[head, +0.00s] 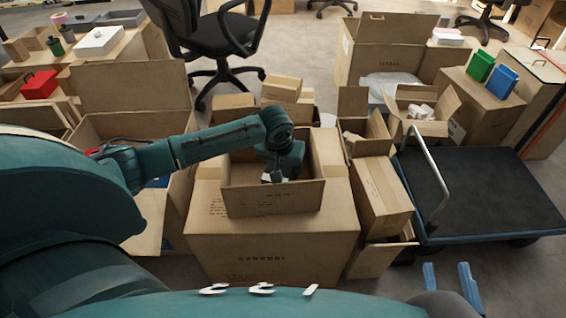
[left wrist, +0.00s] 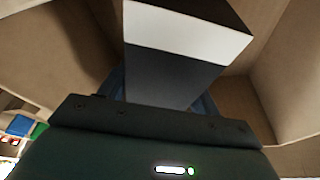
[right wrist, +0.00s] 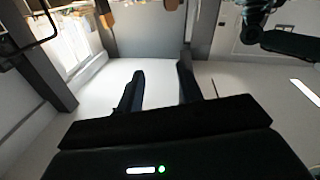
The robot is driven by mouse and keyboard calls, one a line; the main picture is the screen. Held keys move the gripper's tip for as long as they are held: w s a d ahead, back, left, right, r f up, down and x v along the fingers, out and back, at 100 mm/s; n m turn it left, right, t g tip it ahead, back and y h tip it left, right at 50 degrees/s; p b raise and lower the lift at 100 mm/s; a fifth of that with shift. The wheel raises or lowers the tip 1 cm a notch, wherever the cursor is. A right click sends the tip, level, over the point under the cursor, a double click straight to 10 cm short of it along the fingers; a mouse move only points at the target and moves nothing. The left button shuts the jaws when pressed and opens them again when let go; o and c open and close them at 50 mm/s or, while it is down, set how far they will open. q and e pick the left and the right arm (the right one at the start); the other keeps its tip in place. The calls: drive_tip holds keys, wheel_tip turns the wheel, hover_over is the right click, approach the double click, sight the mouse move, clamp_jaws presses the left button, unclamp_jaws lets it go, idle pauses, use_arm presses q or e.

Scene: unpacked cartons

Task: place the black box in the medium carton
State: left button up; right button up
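My left arm reaches over an open carton (head: 272,198), taken as the medium carton, that stands on a larger closed carton. My left gripper (head: 275,176) points down inside its walls. In the left wrist view the black box (left wrist: 170,75), dark with a broad white band, sits between the fingers of my left gripper (left wrist: 163,95), which show close along both its sides. The carton's walls surround it. In the head view the box is mostly hidden by the gripper and front wall. My right gripper (head: 449,280) is open and empty at the lower right; its fingers are apart in the right wrist view (right wrist: 160,90).
A large carton (head: 270,245) supports the open one. Narrow cartons (head: 380,195) stand close on its right, beside a dark flat trolley (head: 485,190). An open carton (head: 130,90) with a raised flap stands left. Green (head: 480,65) and blue boxes (head: 502,82) sit back right.

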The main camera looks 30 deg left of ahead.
use_arm(q)
drive_tip(key=o, duration=0.3)
drive_tip(key=shift+o, duration=0.2)
drive_tip(key=shift+r, duration=0.15)
drive_tip(key=p+v, duration=0.4)
drive_tip(key=v, duration=0.6)
drive_tip(key=shift+r, duration=0.4)
drive_tip(key=shift+s+r, duration=0.3)
drive_tip(key=shift+r, duration=0.3)
use_arm(e)
drive_tip(key=shift+s+d+f+m+g+h, duration=0.15)
drive_tip(key=shift+d+m+g+h, duration=0.3)
drive_tip(key=shift+g, duration=0.3)
drive_tip(key=shift+s+d+m+g+h, duration=0.1)
drive_tip(key=shift+d+m+g+h, duration=0.15)
drive_tip(key=shift+m+g+h, duration=0.35)
